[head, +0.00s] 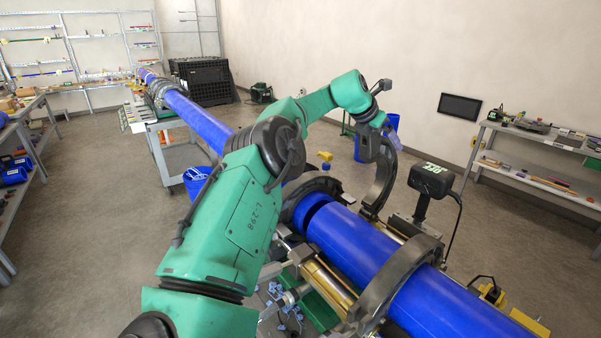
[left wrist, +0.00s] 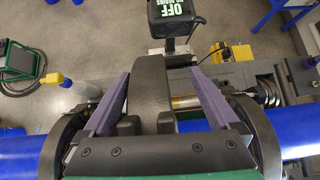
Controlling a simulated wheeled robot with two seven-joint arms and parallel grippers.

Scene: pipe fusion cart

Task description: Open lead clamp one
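A dark curved clamp jaw (head: 380,185) stands raised at the far side of the cart, swung up clear of the blue pipe (head: 350,240). My left gripper (head: 375,146) is at its upper end. In the left wrist view the two purple-padded fingers of my left gripper (left wrist: 165,100) stand apart, one on each side of the dark jaw (left wrist: 150,88). A gap shows on the right of the jaw; I cannot tell whether the left finger touches it. Another dark clamp (head: 398,280) arches over the nearer pipe. My right gripper is not in view.
A dark box marked OFF (head: 430,180) stands on a post beside the raised jaw. A dark clamp (head: 317,186) sits by the pipe's far end. A long blue pipe (head: 200,122) runs to the back left. A shelf (head: 540,170) stands at the right; floor between is clear.

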